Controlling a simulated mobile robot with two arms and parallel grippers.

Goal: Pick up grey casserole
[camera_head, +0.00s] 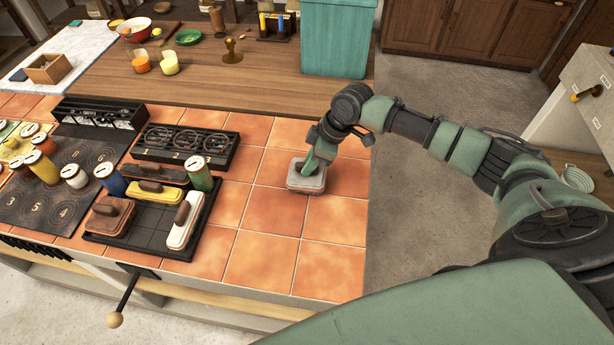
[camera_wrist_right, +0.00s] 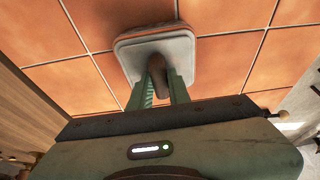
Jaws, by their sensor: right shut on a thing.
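The grey casserole (camera_head: 294,184) is a small rounded-square dish at the right part of the orange tiled counter (camera_head: 265,240). In the right wrist view, its pale grey top (camera_wrist_right: 183,52) and brown handle (camera_wrist_right: 157,66) show ahead of my gripper. My right gripper (camera_head: 314,164) comes down on it from above, and its green fingers (camera_wrist_right: 158,86) are shut on the handle from both sides. I cannot tell whether the casserole touches the tiles or hangs just above them. My left gripper is not in view.
A black tray (camera_head: 145,214) with orange, yellow and white handled dishes and a green jar (camera_head: 200,181) lies to the left. A burner rack (camera_head: 185,147) stands behind it. A teal bin (camera_head: 338,40) stands at the back. Tiles around the casserole are clear; the counter's right edge is close.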

